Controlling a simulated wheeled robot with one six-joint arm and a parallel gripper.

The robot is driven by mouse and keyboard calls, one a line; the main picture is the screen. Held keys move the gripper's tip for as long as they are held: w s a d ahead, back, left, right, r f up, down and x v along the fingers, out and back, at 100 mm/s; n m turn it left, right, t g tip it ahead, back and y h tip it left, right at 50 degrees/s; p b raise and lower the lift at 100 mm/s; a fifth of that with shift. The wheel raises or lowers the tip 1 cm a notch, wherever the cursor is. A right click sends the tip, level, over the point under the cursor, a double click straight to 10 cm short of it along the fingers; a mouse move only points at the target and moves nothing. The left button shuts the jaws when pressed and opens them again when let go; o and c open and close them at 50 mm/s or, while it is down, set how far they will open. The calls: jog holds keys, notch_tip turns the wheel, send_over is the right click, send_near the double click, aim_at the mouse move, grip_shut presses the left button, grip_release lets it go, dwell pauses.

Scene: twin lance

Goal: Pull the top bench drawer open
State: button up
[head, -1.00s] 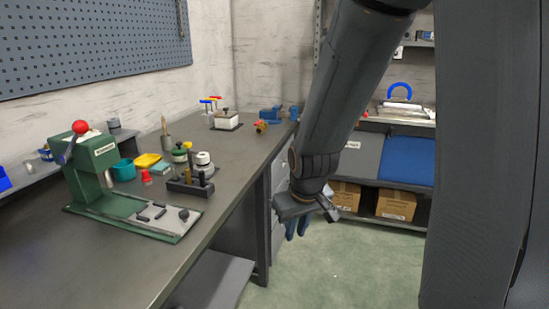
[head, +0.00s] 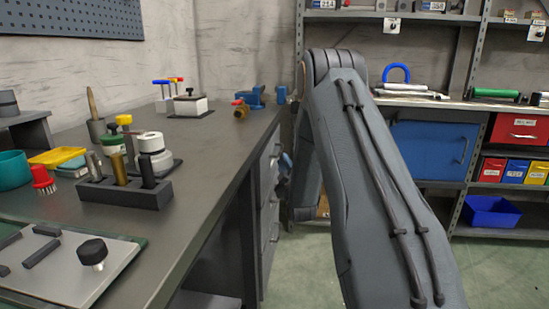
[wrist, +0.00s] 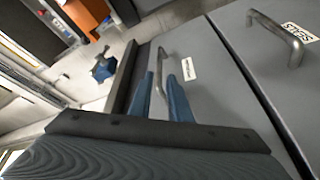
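The bench drawers show as grey fronts on the bench's right side in the head view. The top drawer front (head: 270,153) is just under the bench top and looks closed. In the wrist view one grey front (wrist: 212,75) carries a curved metal handle (wrist: 162,68) and a small white label. My gripper (wrist: 160,100) points at this front with its two blue fingers apart, one on each side of the handle's line. I cannot tell whether they touch it. In the head view my gripper (head: 285,165) is mostly hidden behind my arm, beside the upper drawer.
A neighbouring drawer front has its own handle (wrist: 278,38) and a "SEALS" label. The bench top (head: 205,165) holds a tool block (head: 125,192), a blue vise (head: 255,97) and small parts. Shelving (head: 455,200) with a blue bin (head: 490,211) stands behind. Green floor lies clear between.

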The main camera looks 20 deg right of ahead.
jog(key=b+x, duration=0.1)
jog(key=x, duration=0.7)
jog(key=shift+w+d+b, duration=0.25)
jog(key=shift+d+b, duration=0.05)
jog(key=shift+b, duration=0.05)
grip_shut()
